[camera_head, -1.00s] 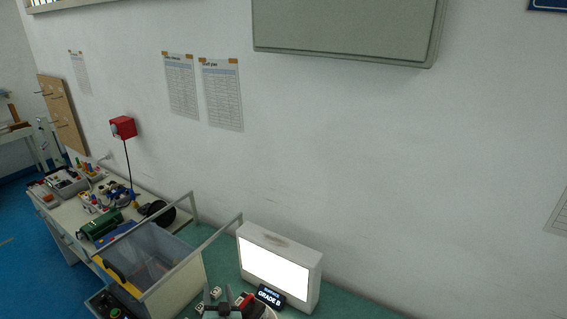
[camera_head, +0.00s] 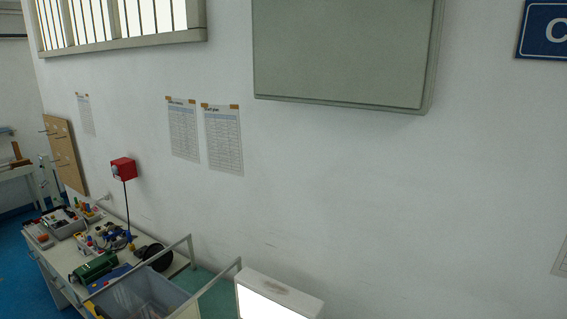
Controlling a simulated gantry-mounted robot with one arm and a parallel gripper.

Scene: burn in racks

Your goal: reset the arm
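My gripper and arm are not in view in the head view at this moment. Whether the gripper is open or shut, and whether it holds anything, is hidden. The white box with a bright lit front (camera_head: 278,294) stands at the bottom edge, cut off by the frame. The surface in front of it is out of view.
A grey bin (camera_head: 158,291) with a metal frame stands at the lower left. Behind it, a bench (camera_head: 62,262) carries a green cylinder (camera_head: 93,267), a black disc (camera_head: 158,257) and small parts.

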